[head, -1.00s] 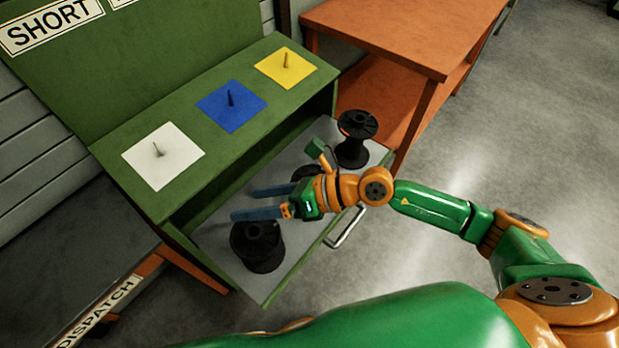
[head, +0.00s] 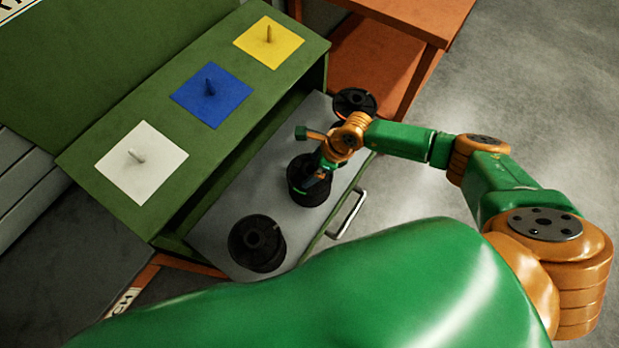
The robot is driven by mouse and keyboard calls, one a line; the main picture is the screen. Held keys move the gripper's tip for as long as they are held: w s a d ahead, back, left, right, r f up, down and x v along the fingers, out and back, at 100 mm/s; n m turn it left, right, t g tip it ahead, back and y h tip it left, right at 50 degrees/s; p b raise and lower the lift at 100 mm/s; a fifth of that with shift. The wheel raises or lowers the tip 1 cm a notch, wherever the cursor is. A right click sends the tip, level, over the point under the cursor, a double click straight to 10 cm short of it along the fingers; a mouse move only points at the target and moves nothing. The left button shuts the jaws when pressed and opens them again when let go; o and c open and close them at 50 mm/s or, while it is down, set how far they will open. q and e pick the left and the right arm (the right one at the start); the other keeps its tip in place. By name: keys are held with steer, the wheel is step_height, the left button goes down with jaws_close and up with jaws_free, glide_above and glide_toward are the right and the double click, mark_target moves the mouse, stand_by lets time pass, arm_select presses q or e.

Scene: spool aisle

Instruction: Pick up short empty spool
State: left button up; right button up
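Three black spools stand upright in the open grey drawer (head: 235,190): a near spool (head: 257,243), a middle spool (head: 306,194) and a far spool (head: 354,101). I cannot tell for sure which is the short empty one. My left gripper is not in view.
The green bench top has a white square (head: 142,163), a blue square (head: 211,95) and a yellow square (head: 269,42), each with an upright peg. A drawer handle (head: 348,213) sticks out at the front. An orange table (head: 410,15) stands behind right.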

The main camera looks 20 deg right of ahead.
steer(key=shift+s+r, duration=0.15)
steer(key=shift+s, duration=0.05)
steer(key=c, duration=0.7)
steer(key=shift+w, duration=0.1)
jaws_close()
